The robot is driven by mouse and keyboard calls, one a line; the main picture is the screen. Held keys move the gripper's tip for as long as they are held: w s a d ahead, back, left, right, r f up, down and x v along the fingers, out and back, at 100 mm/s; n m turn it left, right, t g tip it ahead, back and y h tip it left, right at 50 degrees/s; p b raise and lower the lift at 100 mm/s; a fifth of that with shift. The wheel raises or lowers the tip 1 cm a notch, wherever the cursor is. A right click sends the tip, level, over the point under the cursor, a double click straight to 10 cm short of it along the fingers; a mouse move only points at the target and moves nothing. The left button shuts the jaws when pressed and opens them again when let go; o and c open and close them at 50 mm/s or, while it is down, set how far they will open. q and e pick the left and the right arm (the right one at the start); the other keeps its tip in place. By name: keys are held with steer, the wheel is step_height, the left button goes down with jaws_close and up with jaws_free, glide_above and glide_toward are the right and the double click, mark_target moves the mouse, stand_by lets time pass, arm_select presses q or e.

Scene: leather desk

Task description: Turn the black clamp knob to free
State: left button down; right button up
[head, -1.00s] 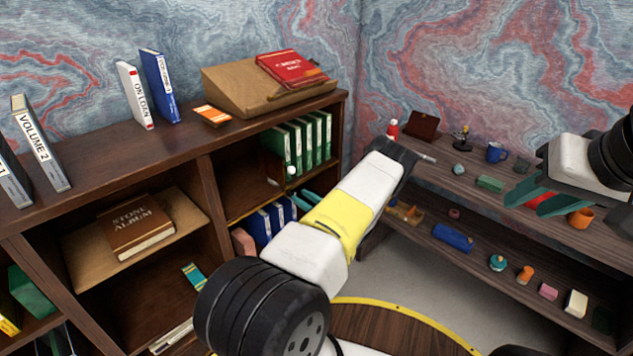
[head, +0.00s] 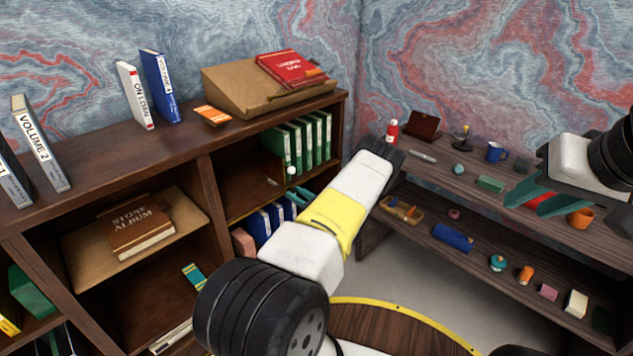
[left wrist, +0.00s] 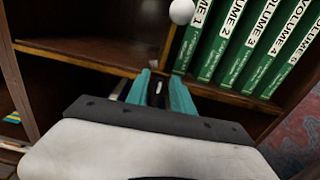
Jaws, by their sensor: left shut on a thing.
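My left gripper (left wrist: 158,92) has teal fingers closed around a small dark piece (left wrist: 157,98) at the front edge of the bookcase shelf, below and left of the green volumes. It appears to be the black clamp knob, mostly hidden between the fingers. A white ball (left wrist: 181,11) shows just above, in front of the green volumes; it also shows in the head view (head: 291,170). In the head view the left gripper (head: 304,196) is partly hidden behind my arm, and the knob cannot be made out.
Green volumes (head: 305,143) stand in the upper right compartment, with blue binders (head: 270,222) below. An orange cup (head: 580,218) and a blue mug (head: 496,152) stand on the right shelf unit near my right gripper.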

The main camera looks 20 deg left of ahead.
arm_select(q)
steer(key=shift+n, duration=0.4)
steer(key=shift+s+a+f+n, duration=0.1)
steer(key=shift+s+f+n, duration=0.2)
steer(key=shift+n, duration=2.1)
steer(key=shift+s+a+f+n, duration=0.1)
steer(key=shift+s+f+n, duration=0.15)
steer(key=shift+n, duration=2.15)
steer(key=shift+s+a+f+n, duration=0.1)
steer(key=shift+s+f+n, duration=0.2)
steer(key=shift+n, duration=2.1)
steer(key=shift+d, duration=0.1)
steer(key=c, duration=1.5)
jaws_free()
steer(key=shift+w, duration=0.1)
steer(key=shift+o, duration=0.2)
